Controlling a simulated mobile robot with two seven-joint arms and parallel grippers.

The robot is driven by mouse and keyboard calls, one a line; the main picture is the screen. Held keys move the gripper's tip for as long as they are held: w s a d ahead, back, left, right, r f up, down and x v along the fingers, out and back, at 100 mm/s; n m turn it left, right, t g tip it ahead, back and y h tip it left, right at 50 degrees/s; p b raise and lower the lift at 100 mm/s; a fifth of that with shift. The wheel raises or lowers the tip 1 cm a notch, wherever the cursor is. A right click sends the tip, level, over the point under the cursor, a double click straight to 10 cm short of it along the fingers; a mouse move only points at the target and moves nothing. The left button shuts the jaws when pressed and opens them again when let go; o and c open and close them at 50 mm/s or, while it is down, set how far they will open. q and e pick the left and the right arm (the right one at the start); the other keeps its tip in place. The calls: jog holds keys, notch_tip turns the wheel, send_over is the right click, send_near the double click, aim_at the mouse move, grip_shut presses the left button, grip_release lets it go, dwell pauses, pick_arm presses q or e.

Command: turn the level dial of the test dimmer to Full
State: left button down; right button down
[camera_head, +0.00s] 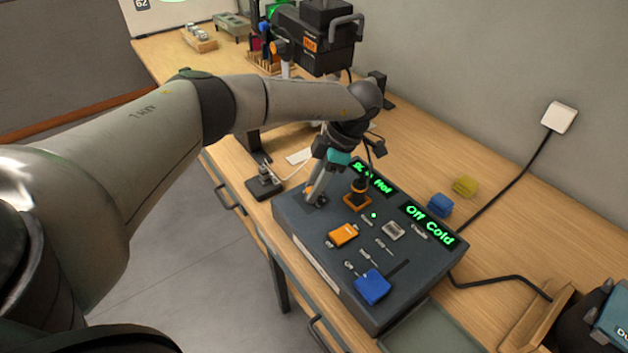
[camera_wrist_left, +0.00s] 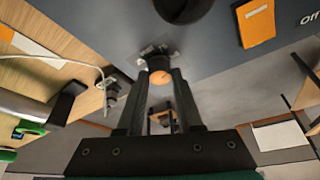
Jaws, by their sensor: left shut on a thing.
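A dark grey control console (camera_head: 330,262) lies on the wooden bench, with two green displays along its far side. One display (camera_head: 430,225) reads "Off Cold"; the other (camera_head: 374,180) ends in "Hot" and is partly hidden by my arm. My left gripper (camera_head: 314,197) points down at the console's left end. In the left wrist view its fingers (camera_wrist_left: 159,86) are shut on a small dark dial with an orange end (camera_wrist_left: 160,77), at the panel's edge. My right gripper is not in view.
An orange-based black knob (camera_head: 358,197), an orange cap (camera_head: 342,235) and a blue cap (camera_head: 373,286) sit close by on the console. A small black device (camera_head: 264,183) with a cable lies left of it. A black lamp (camera_head: 318,40) stands behind. Blue and yellow blocks lie right.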

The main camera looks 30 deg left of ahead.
pick_arm(q)
jog(key=shift+m+t+p, duration=0.4)
jog(key=shift+m+t, duration=0.1)
jog(key=shift+m, duration=0.9)
jog(key=shift+s+m, duration=0.1)
jog(key=shift+m, duration=0.2)
jog(key=c, duration=0.6)
grip_release()
jog(key=shift+y, duration=0.3)
jog(key=shift+o, duration=0.2)
jog(key=v, duration=1.5)
jog(key=shift+s+r, duration=0.1)
